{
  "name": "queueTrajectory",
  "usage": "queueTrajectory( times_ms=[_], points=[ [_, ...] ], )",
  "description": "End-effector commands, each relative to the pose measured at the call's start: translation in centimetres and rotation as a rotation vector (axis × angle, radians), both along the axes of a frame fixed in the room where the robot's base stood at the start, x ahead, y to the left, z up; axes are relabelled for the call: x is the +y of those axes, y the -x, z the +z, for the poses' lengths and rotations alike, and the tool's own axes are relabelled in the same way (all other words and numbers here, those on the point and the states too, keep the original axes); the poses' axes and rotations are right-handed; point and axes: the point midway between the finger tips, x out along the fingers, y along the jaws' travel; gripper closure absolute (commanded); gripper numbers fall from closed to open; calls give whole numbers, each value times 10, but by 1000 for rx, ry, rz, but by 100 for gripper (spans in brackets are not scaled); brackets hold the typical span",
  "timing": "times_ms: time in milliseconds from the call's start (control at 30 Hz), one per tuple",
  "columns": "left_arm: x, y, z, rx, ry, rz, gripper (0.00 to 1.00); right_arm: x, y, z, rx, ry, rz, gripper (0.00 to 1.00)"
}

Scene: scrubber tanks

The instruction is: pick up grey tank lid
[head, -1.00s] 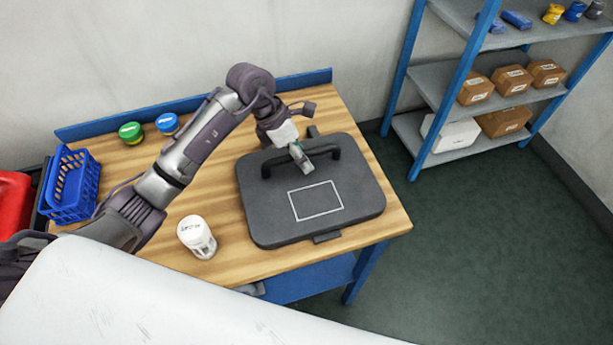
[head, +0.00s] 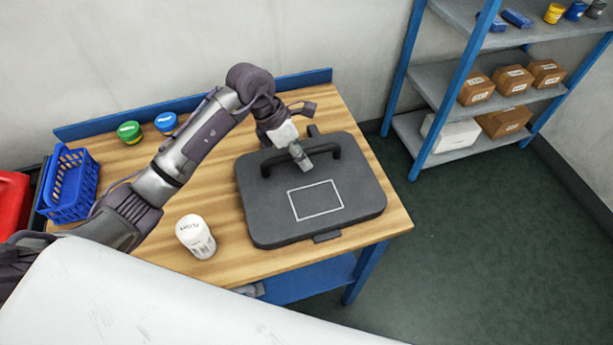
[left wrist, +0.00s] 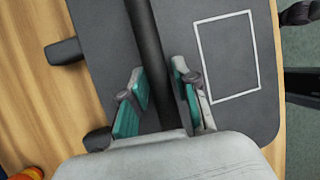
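The grey tank lid (head: 262,205) is a dark grey rounded slab with a white rectangle outline, lying flat on the wooden table. A black bar handle (head: 332,154) runs along its far side. My left gripper (head: 302,159) is at the middle of this handle. The lid (left wrist: 205,30) lies below. My right gripper is not in view.
Green (head: 130,132) and blue-lidded (head: 167,123) jars stand at the back. A blue basket (head: 72,188) is at the left end. A shelf (head: 470,140) stands at the right; the floor before it is clear.

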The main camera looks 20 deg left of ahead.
Motion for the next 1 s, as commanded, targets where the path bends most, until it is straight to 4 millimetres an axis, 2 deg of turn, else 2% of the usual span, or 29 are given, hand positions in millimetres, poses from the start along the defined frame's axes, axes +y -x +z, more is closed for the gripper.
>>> queueTrajectory(
  times_ms=[33,133,667,767,833,1000],
  points=[
    [0,0,0,0,0,0,84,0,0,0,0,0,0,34],
    [0,0,0,0,0,0,100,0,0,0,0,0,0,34],
    [0,0,3,-1,2,1,100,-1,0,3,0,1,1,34],
    [0,0,8,0,2,1,100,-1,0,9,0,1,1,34],
    [0,-1,12,-5,1,0,100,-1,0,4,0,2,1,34],
    [0,-2,39,-10,0,-1,100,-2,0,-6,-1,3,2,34]
  ],
)
